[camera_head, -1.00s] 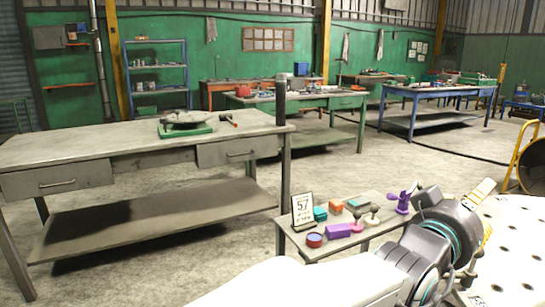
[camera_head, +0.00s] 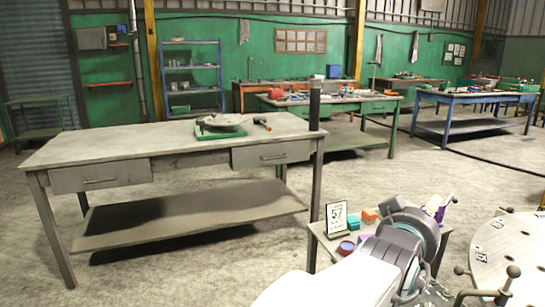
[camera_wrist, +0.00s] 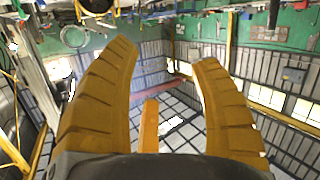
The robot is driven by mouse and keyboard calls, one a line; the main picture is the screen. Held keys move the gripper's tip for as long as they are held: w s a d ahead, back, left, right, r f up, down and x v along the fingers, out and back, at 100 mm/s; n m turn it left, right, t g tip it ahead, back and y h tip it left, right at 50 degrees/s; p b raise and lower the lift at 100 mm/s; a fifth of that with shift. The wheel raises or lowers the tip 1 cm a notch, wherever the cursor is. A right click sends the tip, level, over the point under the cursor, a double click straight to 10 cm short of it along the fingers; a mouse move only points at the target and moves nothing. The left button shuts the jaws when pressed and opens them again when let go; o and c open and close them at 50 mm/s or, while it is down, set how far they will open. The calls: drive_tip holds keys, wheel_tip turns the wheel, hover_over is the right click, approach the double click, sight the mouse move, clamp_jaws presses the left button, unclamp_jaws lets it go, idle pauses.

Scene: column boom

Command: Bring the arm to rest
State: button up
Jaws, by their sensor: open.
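My arm shows in the head view at the bottom centre-right, with a white link and a dark grey joint in front of a small side table (camera_head: 322,240). My gripper is not clearly visible there. In the wrist view my gripper (camera_wrist: 165,55) has two yellow ribbed fingers, spread wide apart. Nothing is held between them. The wrist picture appears upside down, with roof panels and windows in its lower part and benches along its top.
The small table holds a number sign (camera_head: 337,219), an orange block (camera_head: 369,215) and other small items, partly hidden by my arm. A grey workbench (camera_head: 100,155) stands left. A round perforated table (camera_head: 510,255) is at right. The floor between has free room.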

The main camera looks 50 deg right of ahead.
drive_tip(key=w+a+f+n+t+y+p, duration=0.1)
drive_tip(key=w+a+n+t+y+p, duration=0.25)
drive_tip(key=w+a, duration=0.55)
drive_tip(key=w+a+f+n+t+y+p, duration=0.1)
drive_tip(key=w+a+n+t+y+p, duration=0.35)
drive_tip(key=w, duration=0.65)
drive_tip(key=s+a+n+g+y+p, duration=0.2)
drive_tip(key=a+n+y+p, duration=0.1)
drive_tip(key=a, duration=0.9)
drive_tip(key=s+a+f+n+g+y+p, duration=0.1)
drive_tip(key=a+n+g+y+p, duration=0.2)
drive_tip(key=a, duration=1)
drive_tip(key=shift+s+a+n+y+p, duration=0.15)
drive_tip(key=shift+s+n+y+p, duration=0.2)
drive_tip(key=shift+n+y+p, duration=0.55)
